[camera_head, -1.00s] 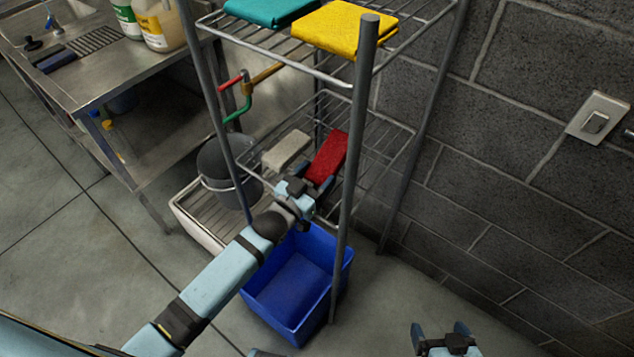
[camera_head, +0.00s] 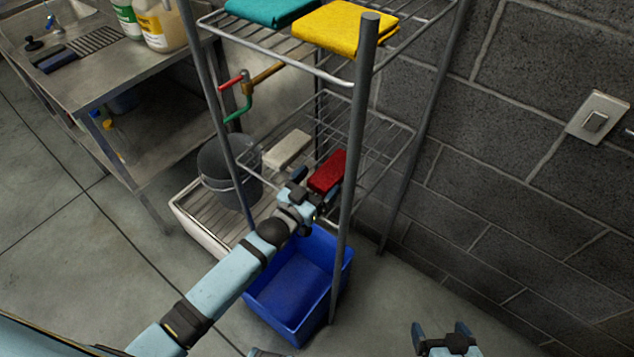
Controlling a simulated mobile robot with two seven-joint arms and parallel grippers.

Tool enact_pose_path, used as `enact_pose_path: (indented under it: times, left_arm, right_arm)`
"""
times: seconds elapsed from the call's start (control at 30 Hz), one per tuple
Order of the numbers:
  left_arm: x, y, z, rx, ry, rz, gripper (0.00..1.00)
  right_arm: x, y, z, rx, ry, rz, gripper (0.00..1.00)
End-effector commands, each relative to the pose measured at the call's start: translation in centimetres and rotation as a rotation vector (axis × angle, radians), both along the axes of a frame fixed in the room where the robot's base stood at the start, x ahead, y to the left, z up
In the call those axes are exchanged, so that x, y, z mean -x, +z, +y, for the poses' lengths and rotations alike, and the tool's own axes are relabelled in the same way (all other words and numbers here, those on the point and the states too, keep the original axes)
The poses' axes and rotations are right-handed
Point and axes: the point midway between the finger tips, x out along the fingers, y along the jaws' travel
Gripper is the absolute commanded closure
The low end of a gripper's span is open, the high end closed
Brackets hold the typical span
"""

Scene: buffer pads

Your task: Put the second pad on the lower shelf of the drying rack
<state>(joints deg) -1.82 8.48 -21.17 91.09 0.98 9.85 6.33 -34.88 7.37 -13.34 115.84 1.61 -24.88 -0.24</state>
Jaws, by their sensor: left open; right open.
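The drying rack is a grey wire rack with an upper shelf (camera_head: 322,73) and a lower shelf (camera_head: 378,140). A red pad (camera_head: 328,171) lies on the lower shelf, near its front. A white pad (camera_head: 287,149) lies on the same shelf, to the left of the red one. My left gripper (camera_head: 314,193) is open at the near end of the red pad; I cannot tell whether a finger still touches it. My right gripper (camera_head: 441,331) is open and empty at the bottom, away from the rack.
Folded teal (camera_head: 270,10) and yellow (camera_head: 345,30) cloths lie on the upper shelf. A blue bin (camera_head: 297,300) stands below my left arm. A grey bucket (camera_head: 225,166) stands on a tray at left. Rack posts stand close to my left arm; a block wall is behind.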

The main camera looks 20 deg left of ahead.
Motion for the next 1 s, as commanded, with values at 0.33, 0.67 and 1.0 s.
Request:
enact_pose_path:
  times: [0.33, 0.67, 1.0]
  left_arm:
    - [4.3, -0.4, 1.8, -0.002, 0.000, 0.004, 0.09]
    - [9.9, -1.0, 4.0, -0.001, 0.000, 0.002, 0.09]
    - [15.9, -4.6, 4.4, -0.064, 0.057, 0.271, 0.09]
  right_arm:
    - [0.0, 0.1, 0.0, 0.000, 0.000, -0.004, 0.09]
    - [0.0, 0.0, 0.1, -0.002, 0.001, -0.001, 0.09]
    - [0.0, 0.1, 0.1, -0.003, 0.000, -0.001, 0.09]
